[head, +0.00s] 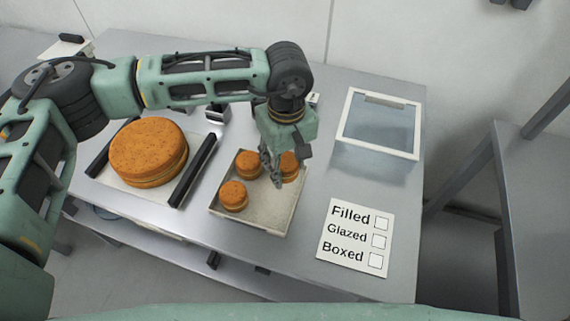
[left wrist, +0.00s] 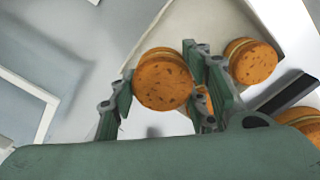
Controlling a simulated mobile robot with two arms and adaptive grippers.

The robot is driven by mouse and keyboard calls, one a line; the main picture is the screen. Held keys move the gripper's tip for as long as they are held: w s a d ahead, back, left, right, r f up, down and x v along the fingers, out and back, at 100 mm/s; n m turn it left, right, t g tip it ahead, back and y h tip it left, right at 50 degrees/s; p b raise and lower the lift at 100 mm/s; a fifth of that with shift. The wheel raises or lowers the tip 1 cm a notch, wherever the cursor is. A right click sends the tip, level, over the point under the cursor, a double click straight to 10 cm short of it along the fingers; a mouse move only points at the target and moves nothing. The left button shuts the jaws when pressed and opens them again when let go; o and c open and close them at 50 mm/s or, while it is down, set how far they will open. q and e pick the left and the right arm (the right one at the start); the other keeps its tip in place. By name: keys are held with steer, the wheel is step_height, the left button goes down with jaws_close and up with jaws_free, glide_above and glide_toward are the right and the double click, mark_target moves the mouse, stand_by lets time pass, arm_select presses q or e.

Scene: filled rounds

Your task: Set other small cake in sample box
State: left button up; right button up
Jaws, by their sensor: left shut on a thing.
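My left gripper (head: 276,176) points down over the right part of a shallow tray (head: 262,214). It is shut on a small orange-brown cake (head: 290,165), partly hidden by the fingers; in the left wrist view the held cake (left wrist: 162,82) sits between both fingers. I cannot tell whether it clears the tray floor. Two other small cakes, one at the back (head: 248,164) and one at the front left (head: 233,195), sit in the tray. A clear box with a white rim (head: 346,104), seemingly the sample box, stands to the right. My right gripper is out of view.
A large round cake (head: 147,152) lies on a white board between dark bars, left of the tray. A card reading Filled, Glazed, Boxed with empty squares (head: 352,240) lies front right. Bare metal tabletop (head: 318,190) separates the tray and the clear box.

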mark_target(285, 172)
arm_select(q)
steer(key=shift+w+a+f, duration=0.1)
steer(key=shift+w+f, duration=0.25)
steer(key=shift+w, duration=0.1)
steer(key=shift+f+p, duration=0.3)
steer(key=shift+p, duration=0.05)
step_height(285, 172, down, 3)
steer(key=shift+f+p, duration=0.1)
steer(key=shift+p, duration=0.6)
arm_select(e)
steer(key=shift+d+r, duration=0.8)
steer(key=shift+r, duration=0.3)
arm_select(q)
steer(key=shift+f, duration=0.1)
steer(key=shift+f+b, duration=0.15)
steer(key=shift+b, duration=0.2)
steer(key=o, duration=0.5)
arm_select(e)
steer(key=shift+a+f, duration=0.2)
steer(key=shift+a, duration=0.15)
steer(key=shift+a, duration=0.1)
